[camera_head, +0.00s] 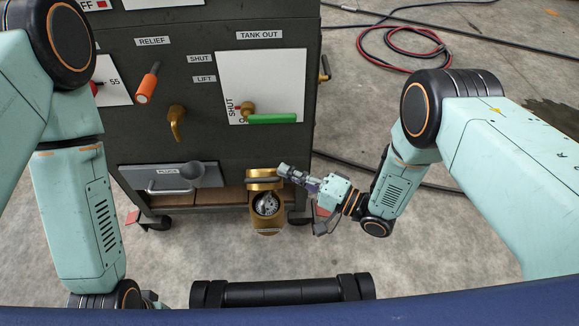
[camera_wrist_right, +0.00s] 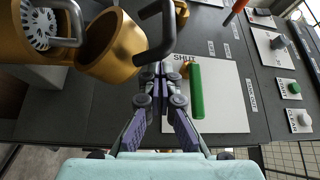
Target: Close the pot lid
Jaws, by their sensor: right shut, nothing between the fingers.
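The brass pot (camera_head: 267,208) sticks out from the cabinet's lower front, with a silvery perforated disc inside its mouth. The pot (camera_wrist_right: 14,42) also shows at the upper left of the right wrist view. Its brass lid (camera_head: 264,184) stands open on the cabinet side of the mouth; the hollow lid (camera_wrist_right: 118,50) shows beside the pot in the wrist view. A dark bent handle (camera_wrist_right: 160,30) is by the lid. My right gripper (camera_head: 284,171) is shut and empty, with its tips close to the handle; contact is unclear. My left gripper is out of view.
The dark cabinet (camera_head: 210,130) carries a green-handled valve (camera_head: 271,119), an orange knob (camera_head: 147,88) and a brass lever (camera_head: 177,122). A grey drawer-like panel (camera_head: 140,178) lies left of the pot. Hoses (camera_head: 400,50) lie on the floor at the right.

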